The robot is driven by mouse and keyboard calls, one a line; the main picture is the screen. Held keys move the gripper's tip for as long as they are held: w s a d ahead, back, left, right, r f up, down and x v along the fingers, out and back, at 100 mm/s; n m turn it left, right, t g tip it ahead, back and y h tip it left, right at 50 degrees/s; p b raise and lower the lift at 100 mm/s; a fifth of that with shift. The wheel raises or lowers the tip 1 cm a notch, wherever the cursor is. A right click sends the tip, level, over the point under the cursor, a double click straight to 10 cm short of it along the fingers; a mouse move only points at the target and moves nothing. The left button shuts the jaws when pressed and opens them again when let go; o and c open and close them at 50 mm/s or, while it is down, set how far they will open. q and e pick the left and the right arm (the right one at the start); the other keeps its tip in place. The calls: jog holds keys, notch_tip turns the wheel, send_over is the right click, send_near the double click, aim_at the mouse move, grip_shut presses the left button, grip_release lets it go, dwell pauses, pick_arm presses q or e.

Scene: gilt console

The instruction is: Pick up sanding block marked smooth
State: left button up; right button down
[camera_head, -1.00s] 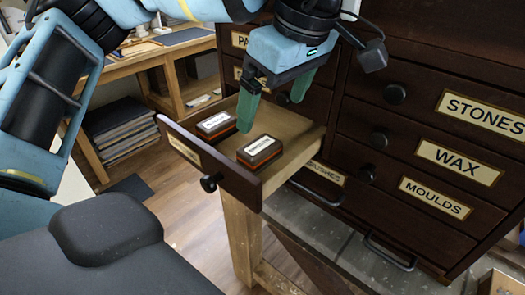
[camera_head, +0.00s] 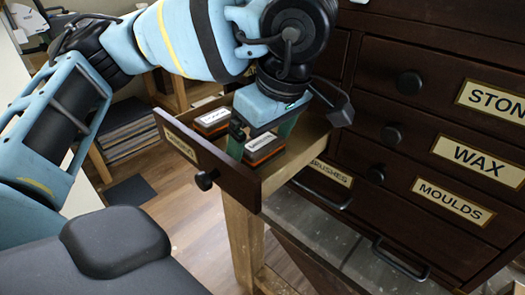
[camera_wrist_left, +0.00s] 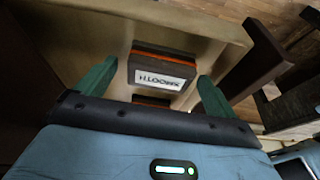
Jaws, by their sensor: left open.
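The sanding block marked smooth (camera_head: 263,151) lies in the open drawer (camera_head: 222,170), dark with an orange band and a white label. In the left wrist view this block (camera_wrist_left: 163,74) shows its label upside down, reading "SMOOTH". My left gripper (camera_head: 261,141) is open, pointing down over it, with one green finger on each side. In the wrist view the fingers of the gripper (camera_wrist_left: 158,72) stand apart from the block with gaps. A second, similar block (camera_head: 213,121) lies farther left in the drawer; its label is too small to read surely. My right gripper is not in view.
The dark cabinet (camera_head: 421,152) with labelled drawers rises close on the right. The open drawer's walls surround the blocks closely. A wooden bench leg (camera_head: 243,236) stands below the drawer. A stack of sheets (camera_head: 122,128) sits on a shelf at the back left.

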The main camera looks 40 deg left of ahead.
pick_arm(q)
jog(key=c, duration=1.1)
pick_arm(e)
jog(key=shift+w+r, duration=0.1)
pick_arm(q)
jog(key=shift+o, duration=0.2)
notch_tip(320, 180, up, 18)
jog(key=p, duration=0.5)
notch_tip(320, 180, up, 10)
jog(key=p, duration=0.4)
send_over(262, 144)
jog(key=shift+w, duration=0.15)
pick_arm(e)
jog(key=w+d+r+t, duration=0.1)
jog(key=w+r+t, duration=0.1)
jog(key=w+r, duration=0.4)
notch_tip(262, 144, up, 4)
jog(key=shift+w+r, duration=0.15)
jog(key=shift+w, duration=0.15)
